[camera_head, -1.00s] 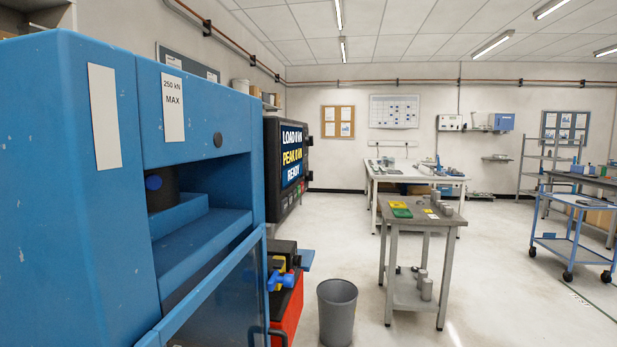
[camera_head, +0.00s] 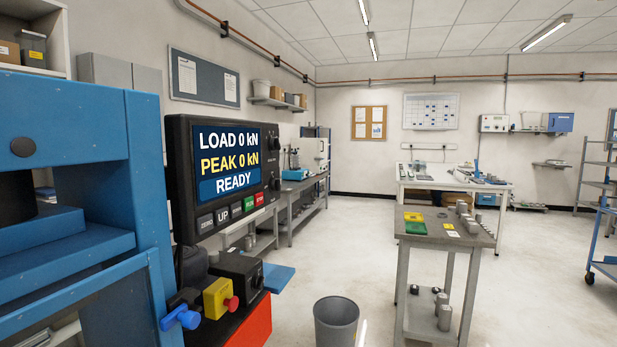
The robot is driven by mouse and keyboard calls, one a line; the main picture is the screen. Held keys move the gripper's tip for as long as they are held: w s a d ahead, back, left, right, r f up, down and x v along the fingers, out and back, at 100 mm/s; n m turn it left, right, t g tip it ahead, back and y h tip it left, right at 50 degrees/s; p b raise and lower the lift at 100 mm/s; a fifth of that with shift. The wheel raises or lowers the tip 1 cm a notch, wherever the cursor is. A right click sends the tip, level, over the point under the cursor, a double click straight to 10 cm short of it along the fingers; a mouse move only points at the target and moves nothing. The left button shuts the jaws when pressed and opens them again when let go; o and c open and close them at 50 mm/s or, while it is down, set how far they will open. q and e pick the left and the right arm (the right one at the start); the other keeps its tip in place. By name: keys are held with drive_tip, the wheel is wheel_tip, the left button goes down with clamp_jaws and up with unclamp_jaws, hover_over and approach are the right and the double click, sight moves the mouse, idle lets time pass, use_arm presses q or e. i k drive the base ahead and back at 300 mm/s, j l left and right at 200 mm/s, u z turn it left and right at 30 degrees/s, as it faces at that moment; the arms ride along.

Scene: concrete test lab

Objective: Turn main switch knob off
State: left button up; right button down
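The main switch knob cannot be picked out for certain. A black control panel (camera_head: 180,150) stands at centre left beside the blue machine, and its lit screen (camera_head: 228,160) reads LOAD 0 kN, PEAK 0 kN, READY. Small buttons (camera_head: 230,213) line its lower edge, and small dark controls sit at its right side. Below it, a yellow box (camera_head: 213,299) bears a red button (camera_head: 231,304). A blue handle (camera_head: 181,317) is to its left, and a black box (camera_head: 240,268) with a small dark round part is behind it. Neither gripper is in view.
The blue machine frame (camera_head: 150,190) fills the left side. A red cabinet (camera_head: 252,330) is below the black box. A grey bin (camera_head: 336,322) stands on the floor to the right, then a grey table (camera_head: 425,235) with small blocks. Open floor lies around them.

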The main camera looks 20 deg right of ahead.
sight(275, 184)
drive_tip(key=i+l+u, duration=0.1)
drive_tip(key=l, duration=0.4)
drive_tip(key=i+l+u, duration=0.1)
drive_tip(key=l, duration=0.35)
drive_tip(key=i+l+u, duration=0.15)
drive_tip(key=l, duration=0.35)
drive_tip(key=i+l+u, duration=0.1)
drive_tip(key=l, duration=0.45)
drive_tip(key=i+l+u, duration=0.1)
drive_tip(key=l, duration=0.4)
